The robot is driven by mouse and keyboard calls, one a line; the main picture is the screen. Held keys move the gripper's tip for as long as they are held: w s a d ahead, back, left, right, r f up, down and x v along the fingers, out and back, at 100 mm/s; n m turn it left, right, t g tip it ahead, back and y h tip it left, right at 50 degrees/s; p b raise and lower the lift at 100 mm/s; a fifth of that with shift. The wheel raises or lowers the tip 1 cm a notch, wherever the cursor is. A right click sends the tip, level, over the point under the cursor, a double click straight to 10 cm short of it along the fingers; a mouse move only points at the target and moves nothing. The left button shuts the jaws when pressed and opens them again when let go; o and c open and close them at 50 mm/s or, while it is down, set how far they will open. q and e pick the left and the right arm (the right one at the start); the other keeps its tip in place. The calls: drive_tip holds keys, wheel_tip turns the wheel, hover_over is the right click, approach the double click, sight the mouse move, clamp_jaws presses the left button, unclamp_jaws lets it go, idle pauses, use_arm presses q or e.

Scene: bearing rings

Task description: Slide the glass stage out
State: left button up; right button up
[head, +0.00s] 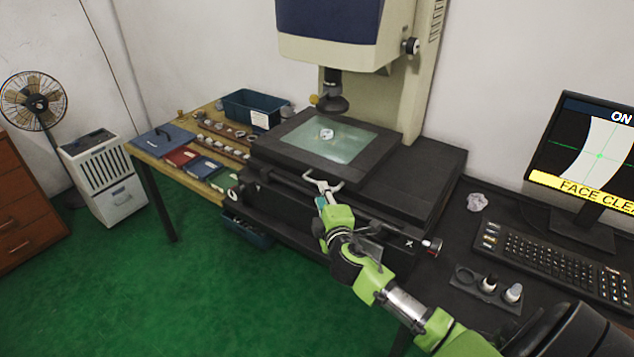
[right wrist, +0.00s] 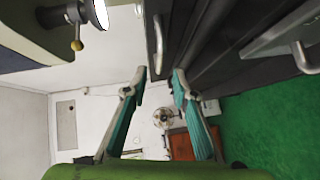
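The glass stage (head: 348,146) is a pale green pane in a dark frame, on the measuring machine under its lens (head: 332,100). A small bright ring (head: 326,134) lies on the glass. My right gripper (head: 322,190) is at the front edge of the stage. In the right wrist view its two teal-lined fingers (right wrist: 159,74) are spread apart, with nothing held between them. A grey bar handle (right wrist: 158,46) shows just beyond the fingertips; whether a finger touches it I cannot tell. My left gripper is not in view.
A wooden table (head: 150,150) at left bears a blue bin (head: 250,108), coloured folders and several rings. A keyboard (head: 552,262), monitor (head: 590,150) and a holder with knobs (head: 487,290) stand at right.

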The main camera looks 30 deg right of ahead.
drive_tip(key=x, duration=0.7)
drive_tip(key=shift+w, duration=0.15)
clamp_jaws()
